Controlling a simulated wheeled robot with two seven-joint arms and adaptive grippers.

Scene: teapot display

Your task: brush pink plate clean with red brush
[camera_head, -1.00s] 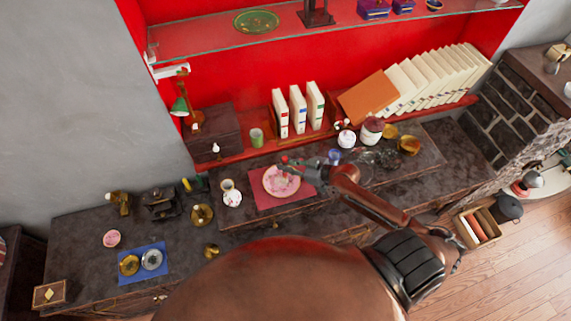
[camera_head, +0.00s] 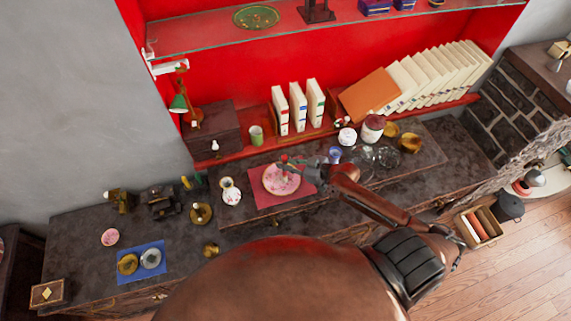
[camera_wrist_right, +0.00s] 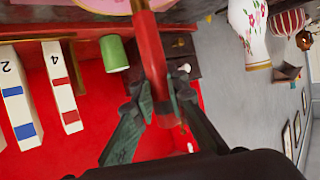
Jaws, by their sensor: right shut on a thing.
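The pink plate (camera_head: 275,186) lies on a red mat (camera_head: 259,201) on the dark counter in the head view. Its edge also shows at the top of the right wrist view (camera_wrist_right: 60,5). My right gripper (camera_head: 292,163) is over the plate and is shut on the red brush (camera_head: 284,157). In the right wrist view the red handle (camera_wrist_right: 149,55) runs between the fingers of the gripper (camera_wrist_right: 156,103) towards the plate. I cannot tell whether the bristles touch the plate. My left gripper is not in view.
A white flowered vase (camera_head: 231,196) stands just left of the mat. A green cup (camera_head: 256,136) and upright books (camera_head: 297,108) stand behind on the red shelf. Glassware (camera_head: 386,156) and jars are to the right. A blue mat (camera_head: 141,272) with round metal items is at left.

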